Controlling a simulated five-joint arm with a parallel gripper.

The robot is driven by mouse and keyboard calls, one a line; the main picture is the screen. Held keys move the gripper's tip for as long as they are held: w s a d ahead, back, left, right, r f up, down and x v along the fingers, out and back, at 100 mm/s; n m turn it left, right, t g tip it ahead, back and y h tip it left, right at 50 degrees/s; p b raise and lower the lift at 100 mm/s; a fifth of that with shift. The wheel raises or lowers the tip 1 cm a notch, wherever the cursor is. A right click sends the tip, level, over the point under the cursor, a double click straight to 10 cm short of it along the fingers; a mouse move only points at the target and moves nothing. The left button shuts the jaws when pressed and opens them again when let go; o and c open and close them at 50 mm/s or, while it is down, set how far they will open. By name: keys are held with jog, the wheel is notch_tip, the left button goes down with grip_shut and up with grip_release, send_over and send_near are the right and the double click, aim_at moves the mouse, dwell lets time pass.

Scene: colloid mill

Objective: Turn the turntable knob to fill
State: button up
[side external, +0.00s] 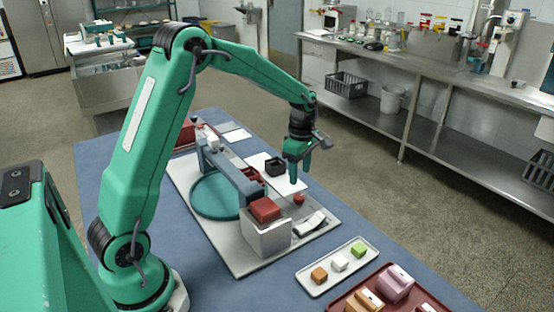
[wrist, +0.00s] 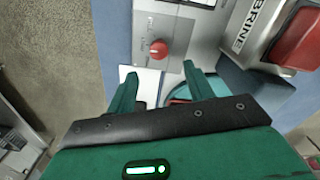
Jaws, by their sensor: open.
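The red round knob (side external: 299,199) sits on the light grey base plate (side external: 240,268), near the plate's right edge in the side view. In the wrist view the knob (wrist: 158,49) lies just beyond my fingertips, roughly centred between them. The teal round turntable (side external: 213,198) lies flat on the same plate, partly under a blue-grey bridge. Part of the turntable (wrist: 220,84) shows behind my right finger in the wrist view. My gripper (side external: 298,180) points down above the knob, open and empty; its fingers (wrist: 159,71) appear apart from the knob. The knob's setting is too small to read.
A grey box with a red top (side external: 264,210) stands beside the turntable; its side reads "BRINE" in the wrist view (wrist: 245,30). A black open cup (side external: 275,167) stands behind my gripper. A white tray (side external: 318,279) holds small coloured blocks.

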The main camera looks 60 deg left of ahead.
aim_at(299, 196)
jog(key=shift+w+a+f, duration=0.15)
jog(key=shift+f, duration=0.15)
jog(key=shift+f, duration=3.9)
jog(key=c, duration=1)
